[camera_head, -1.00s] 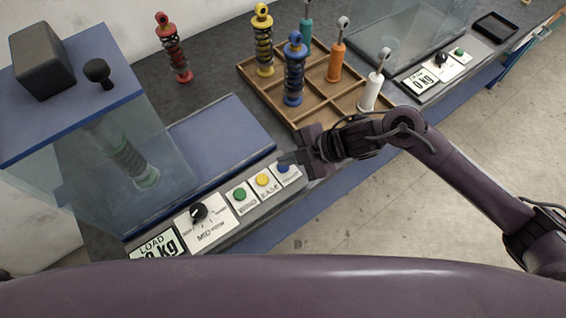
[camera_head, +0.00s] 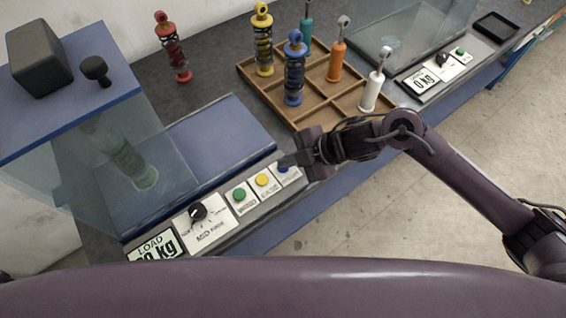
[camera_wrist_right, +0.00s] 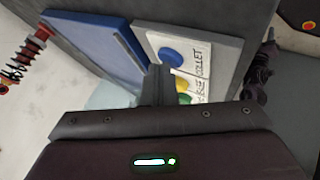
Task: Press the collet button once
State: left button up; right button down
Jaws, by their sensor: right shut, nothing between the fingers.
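The collet button is a round blue button (camera_wrist_right: 170,57) on a white plate marked COLLET in the right wrist view. In the head view the blue button (camera_head: 283,169) sits at the right end of the control strip, partly covered by my fingers. My right gripper (camera_head: 287,161) is shut and empty, its fingertips right at the blue button. In the right wrist view the closed fingertips (camera_wrist_right: 158,72) are at the button's lower edge; I cannot tell whether they touch it. My left gripper is not in view.
Yellow (camera_head: 262,180) and green (camera_head: 239,194) buttons and a black dial (camera_head: 198,211) lie left along the same strip. A wooden tray (camera_head: 318,119) with several shock absorbers stands behind my right gripper. A glass-sided press (camera_head: 122,160) stands at the left.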

jog(key=shift+r+p, duration=0.9)
notch_tip(320, 180, up, 5)
jog(key=p, duration=0.4)
jog(key=shift+r+p, duration=0.1)
jog(key=shift+p, duration=0.2)
dwell(0.5)
